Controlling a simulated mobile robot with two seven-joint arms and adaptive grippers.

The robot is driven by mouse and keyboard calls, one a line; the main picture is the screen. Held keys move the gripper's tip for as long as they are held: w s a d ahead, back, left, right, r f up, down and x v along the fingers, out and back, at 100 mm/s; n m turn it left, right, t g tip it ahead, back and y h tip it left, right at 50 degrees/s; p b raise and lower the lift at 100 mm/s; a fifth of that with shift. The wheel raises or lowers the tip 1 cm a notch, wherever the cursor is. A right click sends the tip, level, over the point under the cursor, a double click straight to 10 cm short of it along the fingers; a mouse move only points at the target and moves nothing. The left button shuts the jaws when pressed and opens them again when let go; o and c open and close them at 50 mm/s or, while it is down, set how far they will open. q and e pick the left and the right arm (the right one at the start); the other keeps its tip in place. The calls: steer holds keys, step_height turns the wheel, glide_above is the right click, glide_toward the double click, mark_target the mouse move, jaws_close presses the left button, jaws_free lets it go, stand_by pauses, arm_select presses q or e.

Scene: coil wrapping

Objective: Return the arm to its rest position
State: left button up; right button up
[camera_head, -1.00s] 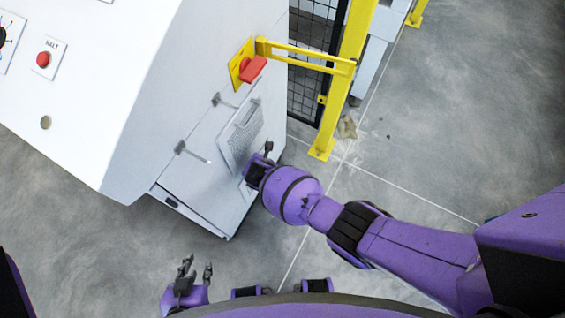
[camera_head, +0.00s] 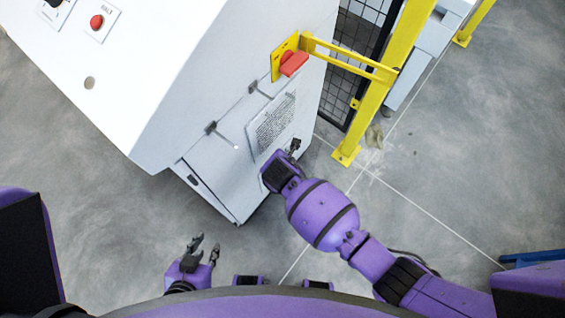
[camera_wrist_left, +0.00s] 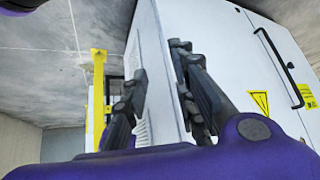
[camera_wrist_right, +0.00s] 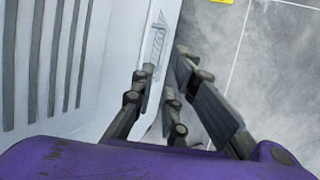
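My left gripper (camera_head: 205,248) shows at the lower left of the head view, with its dark fingers up, apart and empty. In the left wrist view its fingers (camera_wrist_left: 160,90) are spread with nothing between them, and the white cabinet stands behind. My right gripper (camera_head: 293,146) is beside the lower front of the white cabinet (camera_head: 225,70), by a grey vent panel (camera_head: 273,124). In the right wrist view its fingers (camera_wrist_right: 158,85) are apart and hold nothing. I cannot tell whether it touches the cabinet. My right arm (camera_head: 370,255) reaches in from the lower right.
A red knob (camera_head: 293,64) on a yellow plate sits on the cabinet side. A yellow post (camera_head: 385,85) with a rail and black mesh stands behind it. A red button (camera_head: 97,22) is on the cabinet top. Grey floor (camera_head: 480,150) is open at right.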

stand_by(0.5)
